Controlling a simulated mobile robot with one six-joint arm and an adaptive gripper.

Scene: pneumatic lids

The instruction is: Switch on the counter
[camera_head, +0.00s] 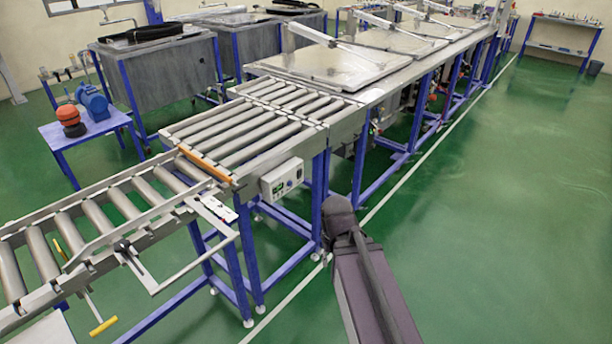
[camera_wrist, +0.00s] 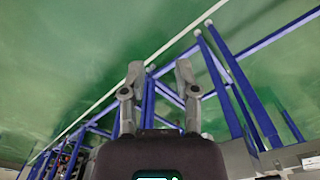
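The counter (camera_head: 282,179) is a small pale box with a dark display and buttons, fixed to the side of the roller conveyor. Small green marks show on its face. In the head view my dark arm rises from the bottom right and ends to the right of and below the counter, apart from it. My gripper (camera_wrist: 157,72) shows in the wrist view with its two grey fingers spread and nothing between them. Its fingers cannot be made out in the head view. I cannot identify the counter in the wrist view.
The roller conveyor (camera_head: 243,122) stands on blue legs (camera_head: 249,262), which also show behind my fingers in the wrist view (camera_wrist: 245,90). A metal frame with a handle (camera_head: 208,213) sticks out left of the counter. Green floor (camera_head: 500,200) on the right is clear.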

